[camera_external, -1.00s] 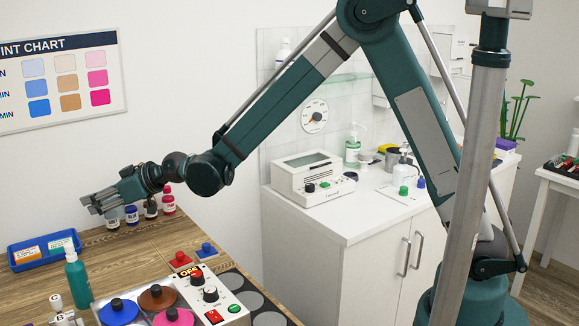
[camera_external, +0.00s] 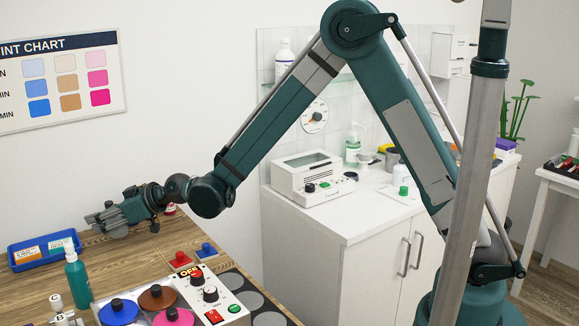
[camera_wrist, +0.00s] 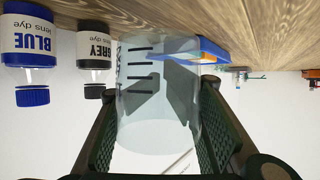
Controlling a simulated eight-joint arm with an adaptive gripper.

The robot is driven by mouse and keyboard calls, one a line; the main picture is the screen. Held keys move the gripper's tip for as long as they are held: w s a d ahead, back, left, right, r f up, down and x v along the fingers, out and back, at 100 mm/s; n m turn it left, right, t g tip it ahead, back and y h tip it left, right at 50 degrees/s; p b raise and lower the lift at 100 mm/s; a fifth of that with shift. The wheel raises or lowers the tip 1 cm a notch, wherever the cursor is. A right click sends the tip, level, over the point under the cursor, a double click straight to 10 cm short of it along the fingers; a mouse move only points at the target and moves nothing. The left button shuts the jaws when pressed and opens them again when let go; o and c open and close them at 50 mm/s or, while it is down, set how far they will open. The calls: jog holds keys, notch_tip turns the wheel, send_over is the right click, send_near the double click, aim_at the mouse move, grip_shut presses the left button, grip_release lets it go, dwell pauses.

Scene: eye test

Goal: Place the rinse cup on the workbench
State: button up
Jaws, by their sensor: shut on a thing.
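My gripper (camera_external: 106,219) is at the left in the external view, low over the wooden workbench (camera_external: 135,255). In the wrist view the fingers of my gripper (camera_wrist: 155,105) stand on both sides of a clear cup with dark measuring marks, the rinse cup (camera_wrist: 150,125), and are shut on it. The wrist picture is upside down, with the wooden top along its upper edge. The cup's end toward the wood looks close to it; I cannot tell if they touch. In the external view I cannot make out the cup.
Blue (camera_wrist: 30,45) and grey (camera_wrist: 93,55) dye bottles stand beside the cup. A blue tray (camera_external: 45,262) lies at the bench's left, with a teal bottle (camera_external: 77,280) in front. The dye pot unit (camera_external: 210,292) and red and blue pieces are further right. Bare wood lies between.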

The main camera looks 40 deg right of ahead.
aim_at(103, 244)
jog(key=shift+f, duration=0.1)
jog(key=shift+f+b, duration=0.45)
jog(key=shift+f, duration=1.4)
jog(key=shift+f, duration=0.2)
jog(key=o, duration=1.1)
jog(key=shift+o, duration=0.2)
jog(key=shift+r, duration=0.2)
jog(key=shift+s+d+r, duration=0.25)
jog(key=shift+s+d, duration=0.05)
jog(key=shift+d, duration=0.1)
jog(key=p+v, duration=0.2)
jog(key=v, duration=0.9)
